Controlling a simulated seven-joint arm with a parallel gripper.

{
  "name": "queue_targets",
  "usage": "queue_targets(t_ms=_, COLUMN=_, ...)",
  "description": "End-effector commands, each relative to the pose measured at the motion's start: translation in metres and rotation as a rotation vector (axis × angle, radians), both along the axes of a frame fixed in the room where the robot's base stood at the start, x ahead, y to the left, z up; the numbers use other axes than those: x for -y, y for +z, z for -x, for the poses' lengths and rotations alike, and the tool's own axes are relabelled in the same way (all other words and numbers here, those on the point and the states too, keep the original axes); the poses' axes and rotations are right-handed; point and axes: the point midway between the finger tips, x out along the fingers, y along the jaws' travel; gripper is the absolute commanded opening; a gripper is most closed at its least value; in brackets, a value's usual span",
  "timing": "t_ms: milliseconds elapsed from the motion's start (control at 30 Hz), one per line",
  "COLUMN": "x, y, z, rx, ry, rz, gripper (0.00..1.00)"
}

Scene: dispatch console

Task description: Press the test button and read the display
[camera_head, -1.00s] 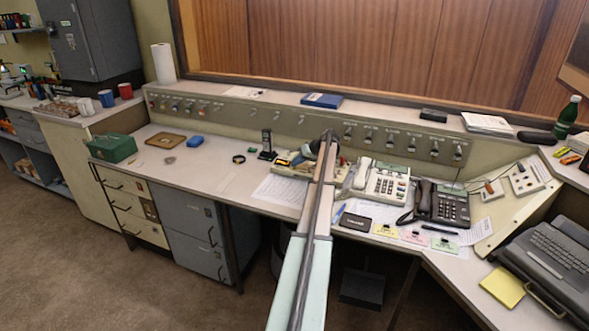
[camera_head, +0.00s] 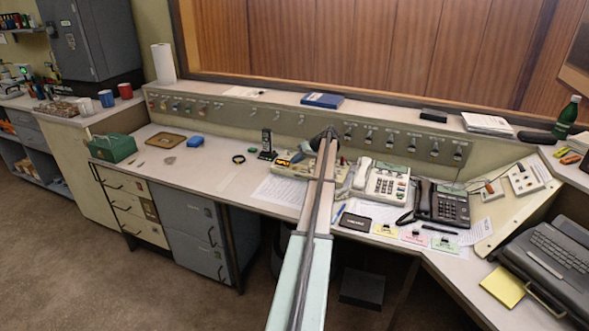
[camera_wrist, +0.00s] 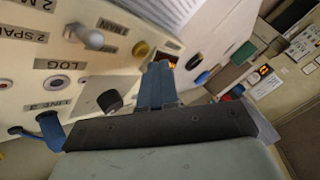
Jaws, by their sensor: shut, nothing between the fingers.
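A device with a small lit orange display (camera_head: 283,163) lies on the desk left of my arm in the head view; its characters are too small to read. I cannot tell whether the fingers touch anything. In the head view my arm hides the fingers.
Around the gripper the panel holds a black knob (camera_wrist: 109,100) and a grey switch (camera_wrist: 92,39). A white telephone (camera_head: 385,183) and a dark telephone (camera_head: 441,204) stand right of my arm.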

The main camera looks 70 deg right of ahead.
Motion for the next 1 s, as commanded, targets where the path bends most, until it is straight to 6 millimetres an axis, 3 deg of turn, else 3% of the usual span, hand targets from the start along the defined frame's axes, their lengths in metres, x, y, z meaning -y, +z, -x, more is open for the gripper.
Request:
queue_targets(t_ms=367, x=0.0, y=0.005, z=0.0, rx=0.001, ry=-0.001, rz=0.0, gripper=0.0)
queue_targets(t_ms=1000, x=0.0, y=0.05, z=0.0, rx=0.0, ry=0.0, rz=0.0, gripper=0.0)
